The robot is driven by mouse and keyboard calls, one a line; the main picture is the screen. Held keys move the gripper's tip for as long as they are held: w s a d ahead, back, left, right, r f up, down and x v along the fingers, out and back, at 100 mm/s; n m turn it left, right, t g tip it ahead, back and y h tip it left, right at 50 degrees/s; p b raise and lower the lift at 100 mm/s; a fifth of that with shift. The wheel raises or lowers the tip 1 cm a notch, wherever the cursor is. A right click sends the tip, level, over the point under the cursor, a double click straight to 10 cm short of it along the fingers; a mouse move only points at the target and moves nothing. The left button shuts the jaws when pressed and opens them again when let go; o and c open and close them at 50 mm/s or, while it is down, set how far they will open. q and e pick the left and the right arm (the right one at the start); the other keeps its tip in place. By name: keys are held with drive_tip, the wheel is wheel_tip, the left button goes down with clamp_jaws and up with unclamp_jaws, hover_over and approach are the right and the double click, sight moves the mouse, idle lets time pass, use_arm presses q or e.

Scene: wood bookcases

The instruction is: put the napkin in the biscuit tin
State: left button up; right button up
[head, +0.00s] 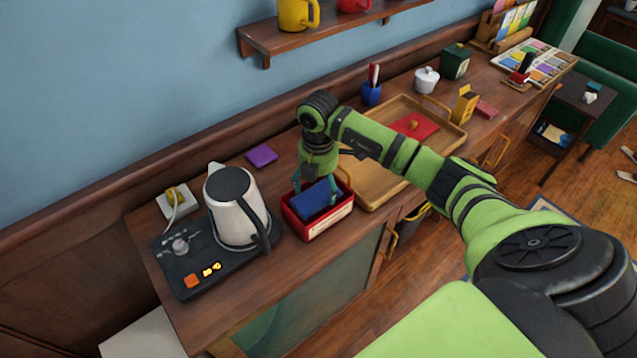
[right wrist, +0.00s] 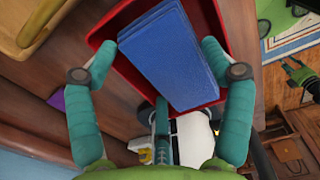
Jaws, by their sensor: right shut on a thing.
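The napkin is a folded blue cloth (head: 315,198), and it shows large in the right wrist view (right wrist: 165,58). My right gripper (head: 317,191) points down and is shut on it, with one teal finger at each side. The biscuit tin appears to be the open red box (head: 325,224) with a pale label on its front. The napkin is over the tin's opening and its lower part looks to be within the rim; I cannot tell whether it touches the bottom. The tin's red wall also shows in the wrist view (right wrist: 218,22). My left gripper is not in the head view.
A white kettle (head: 232,212) on a dark base stands close left of the tin. A wooden tray (head: 376,188) with a red flat item (head: 415,127) is close right. A purple block (head: 261,156) lies behind. The counter's front edge is near the tin.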

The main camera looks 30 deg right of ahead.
sight(318, 188)
drive_tip(key=shift+f, duration=0.35)
drive_tip(key=o, duration=0.8)
drive_tip(key=shift+o, duration=0.2)
drive_tip(key=shift+r, duration=0.1)
drive_tip(key=shift+r, duration=0.3)
drive_tip(key=shift+r+p, duration=0.5)
drive_tip(key=shift+r, duration=0.1)
wheel_tip(318, 188, up, 5)
drive_tip(key=shift+f+b, duration=0.15)
drive_tip(key=shift+b, duration=1.1)
wheel_tip(318, 188, up, 7)
drive_tip(key=shift+f+b, duration=0.15)
drive_tip(key=shift+b, duration=0.2)
